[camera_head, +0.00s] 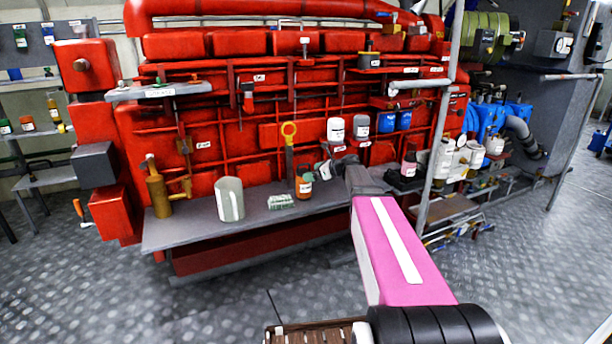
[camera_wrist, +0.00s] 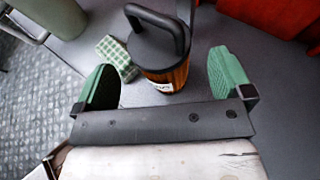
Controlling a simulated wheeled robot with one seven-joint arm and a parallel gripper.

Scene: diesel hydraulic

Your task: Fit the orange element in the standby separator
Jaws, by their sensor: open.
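The orange element (camera_head: 304,188) stands upright on the grey bench in front of the red engine. In the wrist view the orange element (camera_wrist: 168,76) has a dark cap with a black loop handle and a pale label. My gripper (camera_head: 324,170) is just right of it in the head view. In the wrist view my gripper (camera_wrist: 163,82) is open, with one green finger on each side of the element's lower part. The jaws hold nothing. I cannot tell which housing is the standby separator; the labels are too small to read.
The grey bench (camera_head: 180,236) also bears a pale grey-green cylinder (camera_head: 229,199), a green checked cloth (camera_head: 280,202) and a brass fitting (camera_head: 158,190). The cloth also shows in the wrist view (camera_wrist: 113,54). Canisters (camera_head: 460,160) stand at right beyond a grey post (camera_head: 436,150).

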